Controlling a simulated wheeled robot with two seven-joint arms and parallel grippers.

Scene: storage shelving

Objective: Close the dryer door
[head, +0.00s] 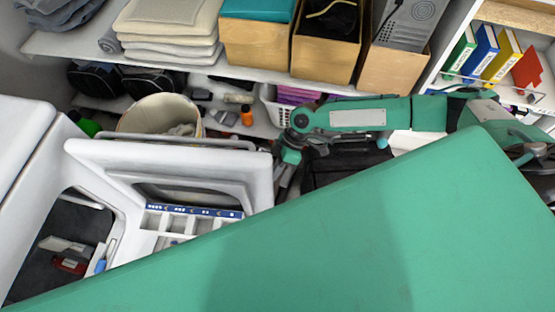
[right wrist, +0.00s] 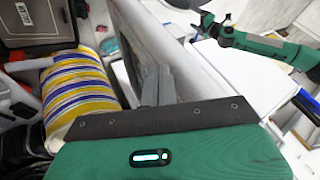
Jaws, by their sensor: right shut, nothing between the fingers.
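The white dryer (head: 20,165) is at the left of the head view, with a dark opening at its front. Its white door (head: 255,168) stands open, its raised edge running across the view. My right gripper (head: 283,183) is shut and empty, close beside the door's right end. In the right wrist view, the gripper's fingers (right wrist: 155,86) are together beside a pale panel (right wrist: 152,42) that looks like the door; contact cannot be told. A large green part of my body hides the lower right of the head view.
A beige basket (head: 155,114) stands behind the door. Shelves behind hold folded towels (head: 170,25), wooden boxes (head: 255,42) and binders (head: 485,50).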

